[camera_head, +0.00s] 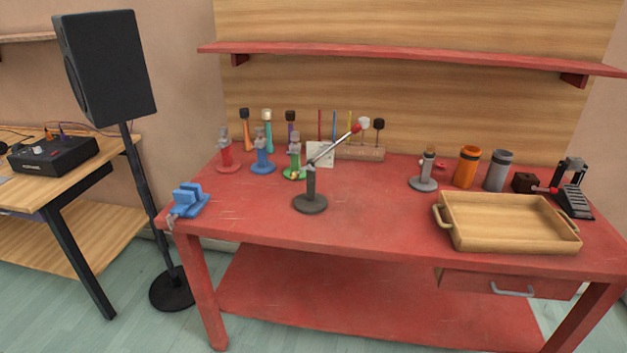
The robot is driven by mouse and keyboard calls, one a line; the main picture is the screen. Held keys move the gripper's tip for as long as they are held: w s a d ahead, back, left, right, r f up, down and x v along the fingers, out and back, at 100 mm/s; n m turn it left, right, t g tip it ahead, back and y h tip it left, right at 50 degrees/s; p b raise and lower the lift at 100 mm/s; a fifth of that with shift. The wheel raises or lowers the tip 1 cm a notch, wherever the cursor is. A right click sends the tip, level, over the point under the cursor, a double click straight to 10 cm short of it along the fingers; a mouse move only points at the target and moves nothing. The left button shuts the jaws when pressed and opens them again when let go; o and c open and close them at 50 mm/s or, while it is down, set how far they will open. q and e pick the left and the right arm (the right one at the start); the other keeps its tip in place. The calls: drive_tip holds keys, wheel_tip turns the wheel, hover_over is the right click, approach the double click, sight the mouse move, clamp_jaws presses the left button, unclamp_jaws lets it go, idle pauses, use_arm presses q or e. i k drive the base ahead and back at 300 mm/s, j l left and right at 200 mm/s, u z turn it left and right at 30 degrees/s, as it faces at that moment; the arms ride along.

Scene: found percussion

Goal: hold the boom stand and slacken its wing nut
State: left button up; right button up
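The boom stand (311,190) stands upright on the red workbench, a little left of its middle. It has a round dark base, a short dark post and a thin boom that slants up to the right, with a red piece near its upper end. A small light part sits where the boom meets the post; it may be the wing nut, but it is too small to tell. Neither of my grippers shows in the head view.
Red, blue and green small stands (263,160) and a mallet rack (362,152) are behind the boom stand. A blue vise (189,200) sits at the front left corner. A wooden tray (507,243) and grey and orange cylinders (466,168) are at right. Bench (370,215) beside the stand is clear.

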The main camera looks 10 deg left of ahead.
sight(310, 167)
drive_tip(key=u, duration=0.35)
drive_tip(key=i+l+u, duration=0.15)
drive_tip(key=u, duration=0.2)
drive_tip(key=i+l+u, duration=0.1)
drive_tip(key=l+u, duration=0.25)
drive_tip(key=i+l+u, duration=0.1)
drive_tip(key=l+u, duration=0.25)
